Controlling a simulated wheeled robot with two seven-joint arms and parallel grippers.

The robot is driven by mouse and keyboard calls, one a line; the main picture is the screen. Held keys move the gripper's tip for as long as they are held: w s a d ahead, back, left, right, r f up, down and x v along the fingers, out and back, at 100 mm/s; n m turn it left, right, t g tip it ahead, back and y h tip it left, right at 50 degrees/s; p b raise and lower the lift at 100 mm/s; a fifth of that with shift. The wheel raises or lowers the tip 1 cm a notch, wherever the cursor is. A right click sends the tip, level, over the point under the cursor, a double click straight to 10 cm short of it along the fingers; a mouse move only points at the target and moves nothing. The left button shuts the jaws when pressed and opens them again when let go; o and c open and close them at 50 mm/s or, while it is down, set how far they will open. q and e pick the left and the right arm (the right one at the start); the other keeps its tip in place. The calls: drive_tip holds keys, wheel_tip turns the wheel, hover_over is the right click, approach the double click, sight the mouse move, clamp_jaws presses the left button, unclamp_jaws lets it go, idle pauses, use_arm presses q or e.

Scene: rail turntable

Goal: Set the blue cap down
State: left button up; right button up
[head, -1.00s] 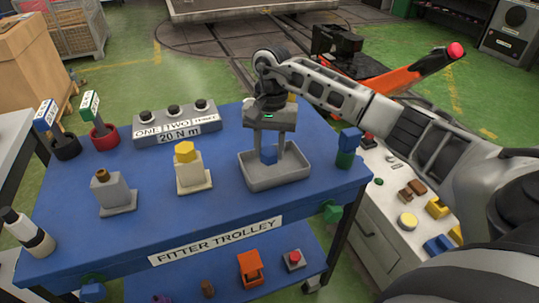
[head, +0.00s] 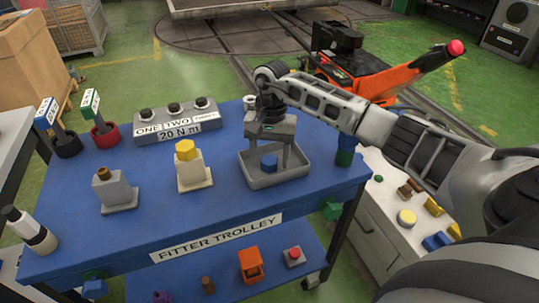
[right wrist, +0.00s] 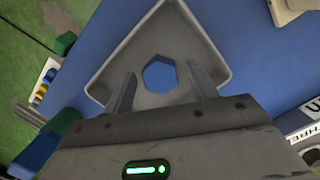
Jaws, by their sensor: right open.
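The blue cap (head: 268,163) is a small hexagonal piece in the grey tray (head: 292,176) on the blue trolley top. In the right wrist view the blue cap (right wrist: 160,74) shows as a hexagon over the tray floor (right wrist: 166,42). My right gripper (head: 269,157) is above the tray, pointing down. Its fingers (right wrist: 160,88) are open, one to each side of the cap, with gaps visible beside it. The cap's underside is hidden. My left gripper is not in view.
A stand with a yellow hexagonal cap (head: 184,149) is left of the tray; another grey stand (head: 117,191) is farther left. A label box (head: 178,122) is behind. A blue-and-green stack (head: 345,148) is close right of the tray. Bare trolley top lies in front.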

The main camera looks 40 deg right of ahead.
drive_tip(key=shift+r, duration=0.3)
wheel_tip(320, 180, up, 12)
drive_tip(key=w+d+b, duration=0.1)
drive_tip(key=shift+w+f+b, duration=0.15)
drive_tip(key=shift+f+b, duration=0.05)
drive_tip(key=shift+b, duration=0.15)
drive_tip(key=shift+d, duration=0.1)
